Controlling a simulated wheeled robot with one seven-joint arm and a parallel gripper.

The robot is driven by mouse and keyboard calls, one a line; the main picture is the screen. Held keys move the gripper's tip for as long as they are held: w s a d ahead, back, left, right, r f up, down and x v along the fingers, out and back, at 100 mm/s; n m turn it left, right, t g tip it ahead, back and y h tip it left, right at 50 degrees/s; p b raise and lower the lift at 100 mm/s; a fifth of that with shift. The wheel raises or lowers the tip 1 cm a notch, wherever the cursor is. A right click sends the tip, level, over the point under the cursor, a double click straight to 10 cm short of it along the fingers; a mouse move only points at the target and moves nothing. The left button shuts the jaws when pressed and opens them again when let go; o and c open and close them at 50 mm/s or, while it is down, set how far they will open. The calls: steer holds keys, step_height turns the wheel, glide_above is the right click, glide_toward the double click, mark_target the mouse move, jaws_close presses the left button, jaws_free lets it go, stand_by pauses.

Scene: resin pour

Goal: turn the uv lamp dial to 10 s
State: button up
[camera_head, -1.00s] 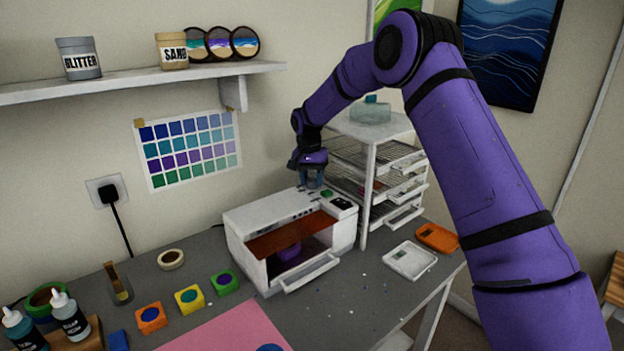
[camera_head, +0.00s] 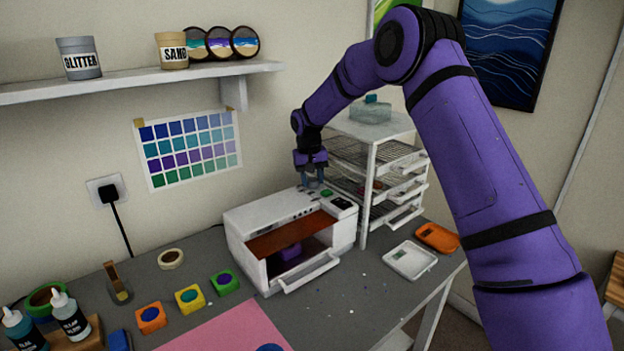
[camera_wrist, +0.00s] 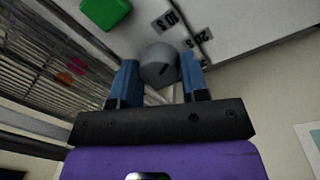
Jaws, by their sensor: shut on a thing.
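The UV lamp (camera_head: 250,225) is a white box on the grey bench, its front open and a purple piece (camera_head: 291,252) inside. Its dial (camera_wrist: 159,66) is a grey round knob with a dark pointer line, seen in the wrist view on the white top. The labels "10 S" (camera_wrist: 171,20) and "20 S" (camera_wrist: 199,39) stand beside it; the pointer is directed towards the side of the 20 S label, exact setting unclear. My gripper (camera_wrist: 160,80) has its blue fingers shut on the dial from both sides. In the head view my gripper (camera_head: 312,180) is over the lamp's top; the dial is hidden there.
A green button (camera_wrist: 105,10) sits on the lamp's top near the dial. A white drying rack (camera_head: 368,170) with wire shelves stands close to the right of my gripper. A shelf (camera_head: 130,82) with jars hangs above left. Small coloured moulds lie in front.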

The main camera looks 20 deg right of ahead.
mark_target(310, 180)
steer(key=shift+n, duration=1.6)
steer(key=o, duration=0.9)
steer(key=shift+o, duration=0.2)
steer(key=shift+r, duration=0.1)
step_height(310, 180, up, 11)
steer(key=shift+a+f, duration=0.2)
steer(key=shift+a, duration=0.2)
steer(key=shift+s, duration=0.1)
